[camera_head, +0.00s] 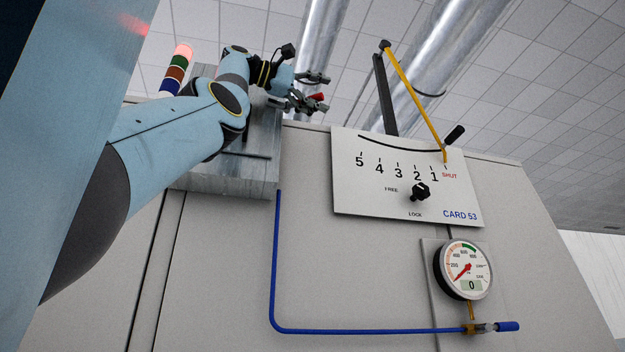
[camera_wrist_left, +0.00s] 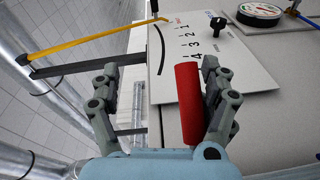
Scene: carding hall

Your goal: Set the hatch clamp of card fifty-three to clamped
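In the head view my left gripper (camera_head: 316,91) is up at the top of the machine, beside the grey metal box. A red handle (camera_head: 318,97), probably the hatch clamp's, shows at its fingers. In the left wrist view the red handle (camera_wrist_left: 188,103) is a thick cylinder between the two spread fingers of my left gripper (camera_wrist_left: 158,72). It lies close to the right finger, with a wide gap to the left finger. I cannot tell whether it touches. The rest of the clamp is hidden. The white plate (camera_head: 350,200) reads CARD 53. My right gripper is not in view.
A yellow lever (camera_head: 415,90) rises in front of the plate, its lower end near SHUT. A black knob (camera_head: 420,192) sits between FREE and LOCK. A gauge (camera_head: 463,270), a blue pipe (camera_head: 274,270) and a signal tower (camera_head: 177,72) are on the machine.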

